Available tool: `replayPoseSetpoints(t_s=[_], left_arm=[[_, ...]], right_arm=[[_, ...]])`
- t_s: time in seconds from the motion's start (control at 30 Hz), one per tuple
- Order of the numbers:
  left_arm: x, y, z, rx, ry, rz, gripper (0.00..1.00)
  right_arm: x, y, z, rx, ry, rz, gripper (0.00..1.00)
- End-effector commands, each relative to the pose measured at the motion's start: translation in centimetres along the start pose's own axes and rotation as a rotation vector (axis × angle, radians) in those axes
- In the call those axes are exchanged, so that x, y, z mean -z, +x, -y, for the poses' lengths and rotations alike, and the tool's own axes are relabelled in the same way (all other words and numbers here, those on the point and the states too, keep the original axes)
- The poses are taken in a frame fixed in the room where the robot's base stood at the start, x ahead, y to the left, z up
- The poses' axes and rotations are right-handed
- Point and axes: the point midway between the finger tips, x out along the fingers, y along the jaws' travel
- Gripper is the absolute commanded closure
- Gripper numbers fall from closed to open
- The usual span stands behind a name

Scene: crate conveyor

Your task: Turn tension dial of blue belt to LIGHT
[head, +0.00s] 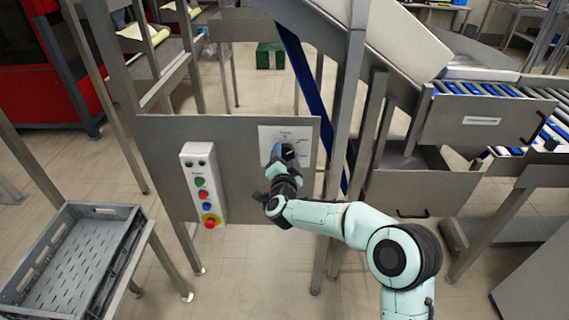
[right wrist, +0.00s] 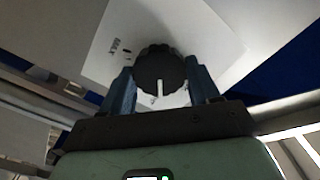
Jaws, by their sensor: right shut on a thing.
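The tension dial (right wrist: 160,70) is a dark, scalloped round knob with a white pointer line, seen close up in the right wrist view. It sits on a white label plate (head: 270,133) on the grey panel. My right gripper (right wrist: 164,88) has its two blue-grey fingers on either side of the dial, shut on it. In the head view the right gripper (head: 281,155) covers most of the dial. Some dark lettering shows on the label in the wrist view, too small to read surely. The blue belt (head: 303,75) runs diagonally behind the panel. My left gripper is not in view.
A control box (head: 203,184) with several coloured buttons and a red stop knob on yellow is left of the dial. A grey crate (head: 75,262) stands at lower left. A steel post (head: 345,130) rises right of the panel, near my right arm. A roller conveyor (head: 480,91) is at right.

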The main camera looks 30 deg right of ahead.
Motion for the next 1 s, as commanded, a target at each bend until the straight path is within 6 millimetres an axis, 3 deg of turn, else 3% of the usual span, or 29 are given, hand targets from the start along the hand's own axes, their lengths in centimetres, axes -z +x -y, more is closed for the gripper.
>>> replayPoseSetpoints(t_s=[0.3, 0.8, 0.83, 0.9, 1.0], left_arm=[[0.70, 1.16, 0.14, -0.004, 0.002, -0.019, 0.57], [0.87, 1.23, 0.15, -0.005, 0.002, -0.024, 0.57], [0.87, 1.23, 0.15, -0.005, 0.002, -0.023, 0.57], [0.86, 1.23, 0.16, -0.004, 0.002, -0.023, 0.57], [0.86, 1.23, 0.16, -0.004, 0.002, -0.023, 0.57]], right_arm=[[-0.05, -0.01, -0.03, 0.000, 0.111, 0.000, 0.70], [-0.01, -0.01, 0.00, -0.001, 0.129, 0.001, 0.70], [-0.01, -0.01, 0.00, -0.001, 0.129, 0.001, 0.36], [-0.02, -0.01, 0.00, -0.001, 0.129, 0.001, 0.14], [-0.02, -0.01, 0.00, -0.001, 0.129, 0.001, 0.14]])
